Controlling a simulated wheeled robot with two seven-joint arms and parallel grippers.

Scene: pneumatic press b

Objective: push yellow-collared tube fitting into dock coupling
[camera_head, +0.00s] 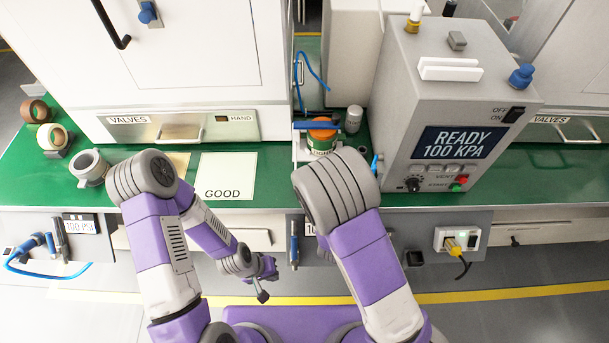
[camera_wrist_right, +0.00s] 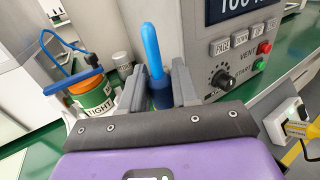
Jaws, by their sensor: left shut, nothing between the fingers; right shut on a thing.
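My right gripper (camera_wrist_right: 158,85) is shut on a blue rod-like piece (camera_wrist_right: 151,48) with a darker blue base, standing up between its fingers in the right wrist view. A yellow-collared fitting (camera_head: 412,25) with a pale top stands on the grey press box (camera_head: 440,75). I cannot tell which part is the dock coupling. My left gripper (camera_head: 264,280) is shut and empty, low in front of the bench.
An orange-and-green can (camera_head: 321,138) and a grey cylinder (camera_head: 353,119) stand behind my right arm. A blue fitting (camera_head: 521,76) sits on the box's right side. A white GOOD sheet (camera_head: 227,177) lies on the green bench. Tape rolls (camera_head: 52,137) are at the left.

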